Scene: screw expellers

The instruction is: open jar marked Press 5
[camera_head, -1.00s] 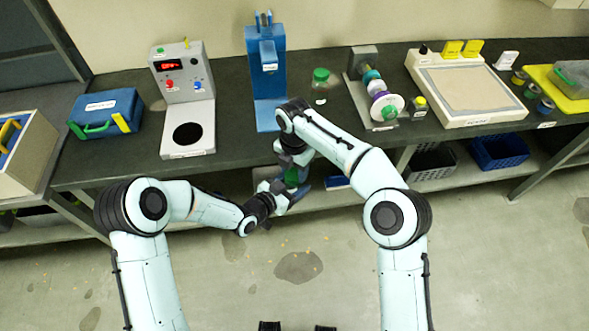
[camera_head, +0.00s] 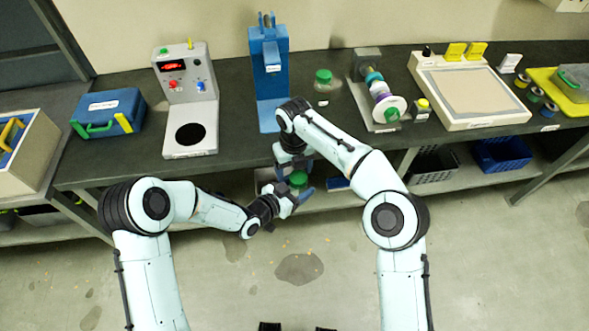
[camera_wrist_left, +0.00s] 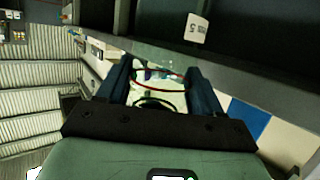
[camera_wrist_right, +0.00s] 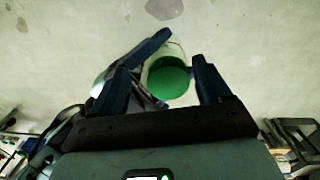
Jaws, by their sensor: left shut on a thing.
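The jar with a green lid (camera_head: 299,178) is held in front of the bench, below the blue press (camera_head: 269,70). My left gripper (camera_head: 291,196) is shut on the jar's body from the side. In the left wrist view the clear jar (camera_wrist_left: 158,88) with a red ring sits between its fingers. My right gripper (camera_head: 301,178) is above the jar. In the right wrist view its fingers stand open on both sides of the green lid (camera_wrist_right: 168,80), with gaps visible. The lid is on the jar. A "5" label (camera_wrist_left: 197,28) shows upside down on the bench edge.
Another jar with a green lid (camera_head: 323,80) stands on the bench right of the press. A device with a dark disc (camera_head: 190,110), a spool stand (camera_head: 378,95) and a blue case (camera_head: 108,112) are also there. Bins (camera_head: 432,167) sit on the lower shelf.

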